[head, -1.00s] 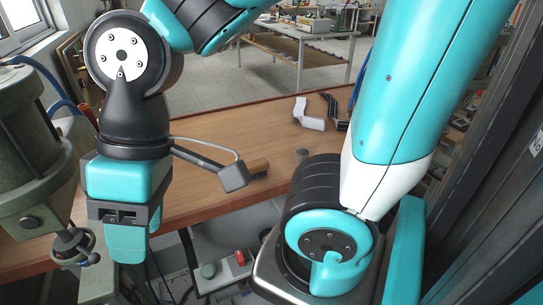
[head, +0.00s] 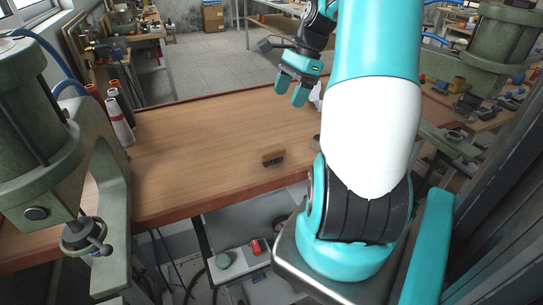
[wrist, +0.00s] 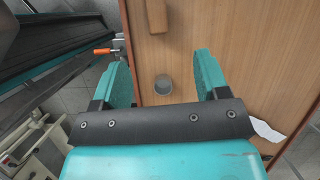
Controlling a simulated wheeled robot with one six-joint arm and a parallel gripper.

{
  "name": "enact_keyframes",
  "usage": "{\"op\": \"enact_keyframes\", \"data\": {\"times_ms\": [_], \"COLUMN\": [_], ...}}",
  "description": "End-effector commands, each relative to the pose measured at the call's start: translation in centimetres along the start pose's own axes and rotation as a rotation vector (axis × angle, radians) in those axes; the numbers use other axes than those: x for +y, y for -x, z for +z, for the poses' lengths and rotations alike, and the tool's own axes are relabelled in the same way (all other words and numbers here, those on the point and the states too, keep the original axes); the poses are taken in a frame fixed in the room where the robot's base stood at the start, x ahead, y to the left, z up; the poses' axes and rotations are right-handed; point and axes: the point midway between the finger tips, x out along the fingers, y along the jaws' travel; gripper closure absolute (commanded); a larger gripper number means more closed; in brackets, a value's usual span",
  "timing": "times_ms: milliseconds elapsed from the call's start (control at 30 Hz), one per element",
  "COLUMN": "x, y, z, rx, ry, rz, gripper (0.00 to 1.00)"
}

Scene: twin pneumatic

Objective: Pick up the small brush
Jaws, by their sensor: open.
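The small brush (head: 273,156) has a brown wooden back and dark bristles. It lies bristles down on the wooden table near its front edge in the head view. A brown block at the top edge of the wrist view (wrist: 156,16) looks like its back, partly cut off. My gripper (head: 291,91) is above the far right part of the table, open and empty, apart from the brush. In the wrist view its two teal fingers (wrist: 162,66) are spread wide, with the brush beyond them.
A small grey round container (wrist: 163,85) stands on the table (head: 200,130), between my fingers in the wrist view. A white object (wrist: 266,130) lies to its right. A green press (head: 110,170) and several bottles (head: 119,120) stand at left. The table's middle is clear.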

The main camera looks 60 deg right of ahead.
Motion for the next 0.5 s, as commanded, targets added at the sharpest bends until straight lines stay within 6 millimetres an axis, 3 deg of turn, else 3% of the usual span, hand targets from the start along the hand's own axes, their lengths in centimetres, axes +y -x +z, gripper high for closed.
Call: {"op": "enact_keyframes", "data": {"times_ms": [167, 500], "x": [0.2, 0.3], "y": [-1.5, -9.1], "z": [-1.3, -1.1], "rx": [-0.007, -0.007], "ry": [-0.066, -0.063], "rz": [-0.003, -0.001], "gripper": [0.32, 0.32]}}
